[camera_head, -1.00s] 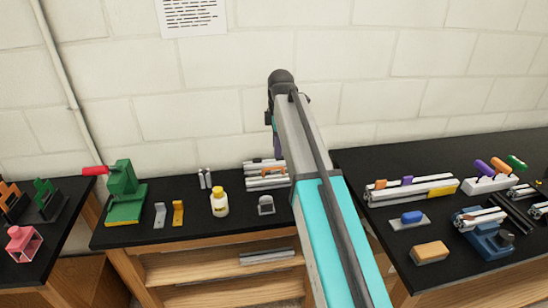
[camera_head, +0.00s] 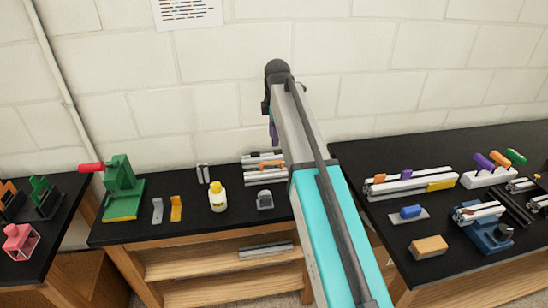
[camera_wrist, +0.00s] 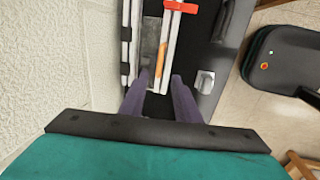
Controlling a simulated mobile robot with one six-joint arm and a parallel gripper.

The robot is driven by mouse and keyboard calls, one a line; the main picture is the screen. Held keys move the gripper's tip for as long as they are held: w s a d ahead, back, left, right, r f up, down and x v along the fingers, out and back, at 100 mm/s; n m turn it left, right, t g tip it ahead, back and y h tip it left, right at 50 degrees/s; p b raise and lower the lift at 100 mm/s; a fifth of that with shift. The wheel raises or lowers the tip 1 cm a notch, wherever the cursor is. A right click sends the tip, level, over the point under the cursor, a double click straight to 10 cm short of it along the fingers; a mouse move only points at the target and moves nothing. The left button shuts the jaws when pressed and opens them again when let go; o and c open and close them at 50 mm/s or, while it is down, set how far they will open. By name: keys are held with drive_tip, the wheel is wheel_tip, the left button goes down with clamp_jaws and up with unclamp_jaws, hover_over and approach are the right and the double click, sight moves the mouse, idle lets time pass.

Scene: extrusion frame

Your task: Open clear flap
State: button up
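No piece can be surely told as the clear flap. A small grey-and-white piece (camera_head: 265,200) on the middle bench has a pale front; a similar pale piece shows in the wrist view (camera_wrist: 205,82), right of my fingers. A pink box with clear-looking sides (camera_head: 20,242) stands on the left bench. My gripper (camera_wrist: 160,77) has two purple fingers spread apart, with nothing held between them. It points down above the bench, over or near the silver extrusions (camera_wrist: 171,40). In the head view my arm hides most of the gripper (camera_head: 273,132).
The extrusions with orange parts (camera_head: 265,167) lie at the back of the middle bench. A yellow-capped bottle (camera_head: 217,197), yellow bracket (camera_head: 176,208) and green press (camera_head: 122,188) stand left. The right bench (camera_head: 375,238) holds several fixtures. The wall (camera_wrist: 55,60) is close on the left.

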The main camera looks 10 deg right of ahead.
sight(273, 162)
drive_tip(key=shift+w+f+p, duration=0.4)
drive_tip(key=shift+f+p, duration=0.1)
drive_tip(key=shift+f, duration=1.45)
drive_tip(key=shift+w+f+p, duration=0.35)
drive_tip(key=shift+f+p, duration=0.2)
drive_tip(key=shift+f, duration=1.4)
drive_tip(key=shift+w+f+p, duration=0.4)
drive_tip(key=shift+f+p, duration=0.1)
drive_tip(key=shift+f, duration=1.45)
clamp_jaws()
